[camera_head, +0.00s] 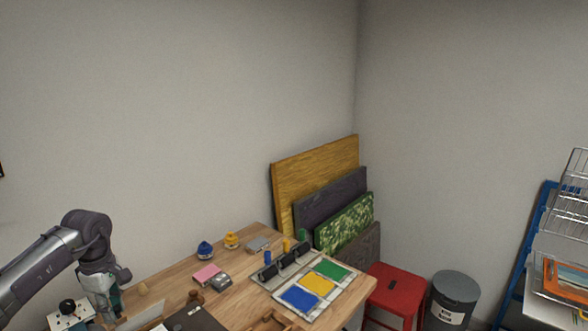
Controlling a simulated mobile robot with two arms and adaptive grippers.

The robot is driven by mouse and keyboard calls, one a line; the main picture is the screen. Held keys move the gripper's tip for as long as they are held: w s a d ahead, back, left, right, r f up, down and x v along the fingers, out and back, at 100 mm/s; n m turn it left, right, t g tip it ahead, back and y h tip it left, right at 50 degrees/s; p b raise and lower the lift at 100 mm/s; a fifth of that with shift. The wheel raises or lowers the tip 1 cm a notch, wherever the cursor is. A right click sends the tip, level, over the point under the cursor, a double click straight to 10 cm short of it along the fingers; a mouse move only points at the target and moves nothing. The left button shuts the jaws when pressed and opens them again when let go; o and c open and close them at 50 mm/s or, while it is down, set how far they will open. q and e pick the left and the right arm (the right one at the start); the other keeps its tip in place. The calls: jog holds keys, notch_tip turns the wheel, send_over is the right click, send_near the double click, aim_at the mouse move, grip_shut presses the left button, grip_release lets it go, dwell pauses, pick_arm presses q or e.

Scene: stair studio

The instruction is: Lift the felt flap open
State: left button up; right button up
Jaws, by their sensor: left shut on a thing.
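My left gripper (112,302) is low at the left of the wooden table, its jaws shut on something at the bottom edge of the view. A pale, thin panel (146,316) stands tilted just right of the fingers and may be the felt flap. The contact between fingers and panel is too small to see clearly. A dark flat piece (194,320) lies right of it, cut off by the lower edge. My right gripper is not in view.
On the wooden table (172,281) are a pink pad (206,275), a blue pot (205,250), a yellow pot (231,240) and a tray with blue, yellow and green squares (339,293). A red stool (396,288) and grey bin (454,297) stand at right.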

pick_arm(q)
jog(key=shift+w+a+r, duration=0.15)
jog(key=shift+w+a, duration=0.35)
jog(key=shift+w, duration=0.1)
jog(key=shift+w+a+r, duration=0.15)
jog(key=shift+w+a, duration=0.35)
jog(key=shift+w, duration=0.05)
jog(key=o, duration=1.2)
jog(key=shift+w+d+f, duration=0.1)
jog(key=shift+w, duration=0.1)
jog(key=r+p, duration=0.5)
jog(key=r, duration=0.3)
jog(key=shift+s+p, duration=0.2)
jog(key=shift+p, duration=0.2)
